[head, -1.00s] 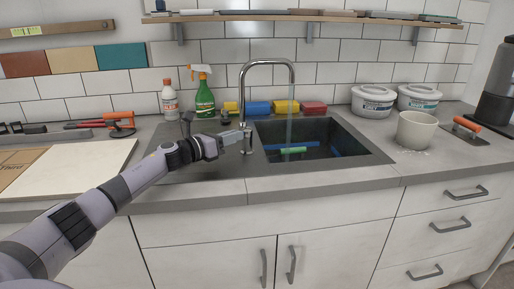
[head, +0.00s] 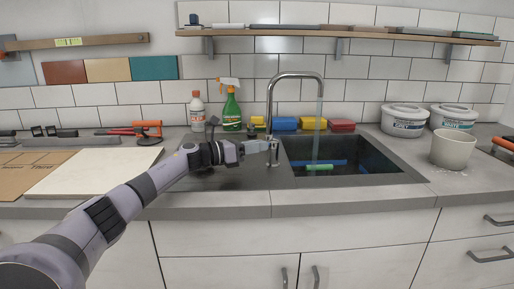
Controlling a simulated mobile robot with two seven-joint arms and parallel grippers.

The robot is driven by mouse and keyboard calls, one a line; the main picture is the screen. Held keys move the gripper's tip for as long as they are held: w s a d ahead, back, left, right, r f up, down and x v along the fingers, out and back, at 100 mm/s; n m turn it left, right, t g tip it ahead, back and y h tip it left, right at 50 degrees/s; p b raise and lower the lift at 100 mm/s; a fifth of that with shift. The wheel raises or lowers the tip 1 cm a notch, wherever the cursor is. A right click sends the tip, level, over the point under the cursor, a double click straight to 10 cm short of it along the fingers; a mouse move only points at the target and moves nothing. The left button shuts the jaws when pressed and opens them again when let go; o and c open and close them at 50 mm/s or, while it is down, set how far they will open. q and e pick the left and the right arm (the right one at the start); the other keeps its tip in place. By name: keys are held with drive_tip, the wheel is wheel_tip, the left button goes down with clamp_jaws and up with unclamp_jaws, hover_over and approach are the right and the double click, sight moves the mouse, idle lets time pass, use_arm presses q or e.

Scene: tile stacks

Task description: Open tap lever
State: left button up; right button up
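The chrome tap (head: 296,76) arches over the dark sink (head: 390,168). A stream of water runs down from its spout into the basin. The tap lever is at the tap's base, largely hidden by my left gripper (head: 272,147). That gripper is at the lever and seems to touch it. Its fingers are too small and overlapped to tell whether they are open or shut. My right gripper is not in view.
A green spray bottle (head: 232,110) and a white bottle (head: 197,111) stand behind my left forearm. Coloured sponges (head: 285,124) line the wall behind the sink. White tubs (head: 404,120) and a beige pot (head: 453,149) stand to the right. A pale board (head: 95,172) lies at left.

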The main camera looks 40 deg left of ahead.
use_arm(q)
drive_tip(key=o, duration=0.3)
drive_tip(key=shift+f, duration=0.1)
drive_tip(key=b+v, duration=0.1)
drive_tip(key=v, duration=0.3)
drive_tip(key=shift+s, duration=0.1)
drive_tip(key=shift+b+v, duration=0.3)
drive_tip(key=shift+v, duration=0.75)
drive_tip(key=shift+s+a, duration=0.15)
drive_tip(key=shift+s, duration=0.2)
drive_tip(key=shift+r, duration=0.2)
